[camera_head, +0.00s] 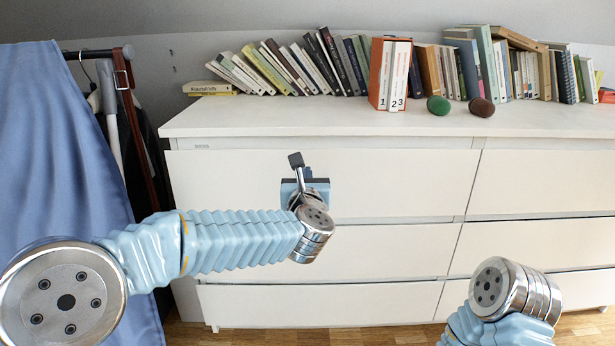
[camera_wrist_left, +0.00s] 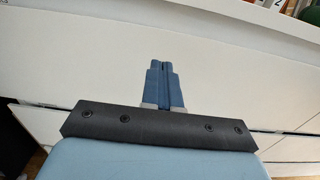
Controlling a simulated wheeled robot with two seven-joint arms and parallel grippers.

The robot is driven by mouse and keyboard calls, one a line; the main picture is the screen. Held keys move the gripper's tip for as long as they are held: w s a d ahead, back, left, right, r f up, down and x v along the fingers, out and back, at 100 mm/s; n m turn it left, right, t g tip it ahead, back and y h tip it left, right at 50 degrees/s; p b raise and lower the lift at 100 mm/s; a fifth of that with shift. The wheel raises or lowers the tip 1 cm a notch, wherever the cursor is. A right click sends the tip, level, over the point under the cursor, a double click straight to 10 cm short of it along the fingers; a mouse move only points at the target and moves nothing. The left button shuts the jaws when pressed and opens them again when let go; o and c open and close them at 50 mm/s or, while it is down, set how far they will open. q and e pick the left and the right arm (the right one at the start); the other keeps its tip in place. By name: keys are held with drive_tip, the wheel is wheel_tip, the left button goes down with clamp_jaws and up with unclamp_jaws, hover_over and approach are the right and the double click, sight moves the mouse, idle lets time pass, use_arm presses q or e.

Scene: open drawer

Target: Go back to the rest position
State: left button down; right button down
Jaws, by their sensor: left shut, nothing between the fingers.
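My left gripper (camera_head: 297,165) is in front of the upper left drawer (camera_head: 400,185) of the white dresser in the head view. In the left wrist view its two blue fingers (camera_wrist_left: 164,85) are together with nothing between them. Whether the fingertips touch the drawer front cannot be told. The left arm reaches in from the left, bent at the wrist. My right arm shows only as a metal joint and blue sleeve at the lower right of the head view; its gripper is out of frame.
The white dresser (camera_head: 270,118) fills the middle; its drawers look closed. Books (camera_head: 300,65), a green object (camera_head: 438,105) and a brown one (camera_head: 481,107) are on top. A blue cloth (camera_head: 60,150) hangs at the left. Wooden floor (camera_head: 390,336) shows below.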

use_arm(q)
drive_tip(key=s, duration=0.7)
drive_tip(key=a+f+m+g+h, duration=0.1)
drive_tip(key=a+f+m+g, duration=0.15)
drive_tip(key=f+m, duration=0.75)
drive_tip(key=a+f+m+g+h, duration=0.1)
drive_tip(key=a+f+m+g, duration=0.2)
drive_tip(key=f, duration=1.2)
drive_tip(key=s+a+f+m+g, duration=0.1)
drive_tip(key=s+f+m+g, duration=0.1)
drive_tip(key=s+f+m, duration=0.3)
drive_tip(key=s+a+f+m+g+h, duration=0.1)
drive_tip(key=a+f+m+g, duration=0.15)
drive_tip(key=f, duration=0.45)
drive_tip(key=s+a+f+m+g, duration=0.1)
drive_tip(key=s+f+m, duration=0.25)
drive_tip(key=f, duration=0.35)
drive_tip(key=s+a+f+m+g, duration=0.25)
drive_tip(key=s+f+m, duration=0.25)
drive_tip(key=s, duration=0.4)
drive_tip(key=s+a+f+m+g, duration=0.1)
drive_tip(key=s+f+m+g, duration=0.35)
drive_tip(key=s, duration=0.35)
wheel_tip(320, 180, up, 13)
drive_tip(key=s+h+p, duration=0.1)
drive_tip(key=p, duration=1.2)
drive_tip(key=shift+d+m+t, duration=0.35)
drive_tip(key=shift+d+t, duration=0.05)
drive_tip(key=shift+d, duration=0.05)
drive_tip(key=shift+f, duration=0.1)
